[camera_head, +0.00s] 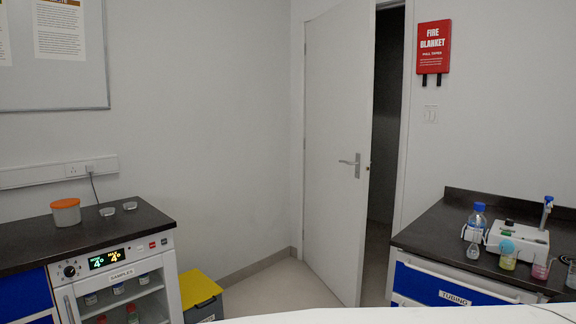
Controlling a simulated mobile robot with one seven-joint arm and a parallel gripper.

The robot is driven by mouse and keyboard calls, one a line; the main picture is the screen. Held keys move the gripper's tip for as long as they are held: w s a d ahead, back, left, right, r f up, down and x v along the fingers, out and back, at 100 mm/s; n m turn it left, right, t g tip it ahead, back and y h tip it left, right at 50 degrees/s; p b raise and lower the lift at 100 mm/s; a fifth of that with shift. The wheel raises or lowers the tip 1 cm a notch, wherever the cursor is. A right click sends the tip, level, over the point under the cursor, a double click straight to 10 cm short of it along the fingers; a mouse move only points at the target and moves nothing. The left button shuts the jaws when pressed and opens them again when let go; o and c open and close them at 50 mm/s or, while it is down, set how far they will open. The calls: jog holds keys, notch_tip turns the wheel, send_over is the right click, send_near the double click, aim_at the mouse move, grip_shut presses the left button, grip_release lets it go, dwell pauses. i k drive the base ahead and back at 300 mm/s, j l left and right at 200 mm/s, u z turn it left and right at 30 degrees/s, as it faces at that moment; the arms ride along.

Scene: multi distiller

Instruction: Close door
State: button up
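The white door (330,130) stands ajar in the back right corner of the room. Its hinge side is at the left, and its free edge is swung toward me into the room. A dark gap (386,120) shows between the free edge and the frame at the right. A silver lever handle (350,163) is on the door near its free edge. My gripper is not in view.
At right, a dark-topped bench (430,232) with blue drawers holds flasks and a white device (515,237). At left stand a counter (110,228) over a glass-fronted sample fridge (120,290) and a yellow-lidded bin (200,288). Open floor (272,290) lies before the door.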

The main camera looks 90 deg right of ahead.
aim_at(340, 49)
jog(key=l+z, duration=0.1)
jog(key=z, duration=2.85)
jog(key=i+j, duration=0.1)
jog(key=i, duration=0.35)
jog(key=i+j, duration=0.15)
jog(key=i, duration=0.35)
jog(key=i+j+z, duration=0.1)
jog(key=i, duration=0.4)
jog(key=i+j, duration=0.15)
jog(key=i, duration=0.3)
jog(key=i+j+z, duration=0.1)
jog(key=i, duration=0.35)
jog(key=i+j, duration=0.25)
jog(key=i, duration=0.25)
jog(key=i+j, duration=0.2)
jog(key=i, duration=0.25)
